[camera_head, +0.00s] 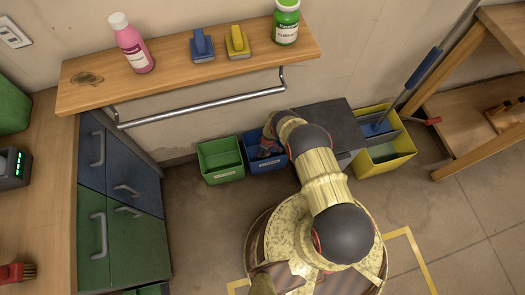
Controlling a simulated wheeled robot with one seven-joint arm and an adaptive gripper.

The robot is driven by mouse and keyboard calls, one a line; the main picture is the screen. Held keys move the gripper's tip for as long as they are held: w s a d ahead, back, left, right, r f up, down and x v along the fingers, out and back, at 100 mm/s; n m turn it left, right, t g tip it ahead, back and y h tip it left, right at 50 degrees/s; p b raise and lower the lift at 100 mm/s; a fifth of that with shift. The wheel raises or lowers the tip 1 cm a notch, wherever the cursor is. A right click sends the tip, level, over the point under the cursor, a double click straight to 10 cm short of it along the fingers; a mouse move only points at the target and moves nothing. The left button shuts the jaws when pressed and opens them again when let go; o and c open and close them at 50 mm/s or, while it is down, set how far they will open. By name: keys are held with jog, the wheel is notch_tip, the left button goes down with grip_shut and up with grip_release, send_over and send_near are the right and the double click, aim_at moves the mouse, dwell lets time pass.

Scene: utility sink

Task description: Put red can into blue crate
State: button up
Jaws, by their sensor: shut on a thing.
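The blue crate (256,165) stands on the floor under the wall shelf, right beside a green crate. My arm reaches over from the right and covers much of the blue crate's right side. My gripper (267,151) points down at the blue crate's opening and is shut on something. The held thing is small and mostly hidden by the gripper and arm, so its colour and its height over the crate floor cannot be told. No red can shows plainly anywhere else in view.
A wooden shelf (185,65) with bottles and brushes and a metal rail (200,105) overhang the crates. Blue-green drawers (125,200) stand left.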

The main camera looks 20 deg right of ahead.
jog(key=shift+w+f, duration=0.1)
jog(key=shift+f, duration=0.1)
jog(key=o, duration=1.2)
jog(key=shift+c, duration=0.2)
jog(key=shift+o, duration=0.4)
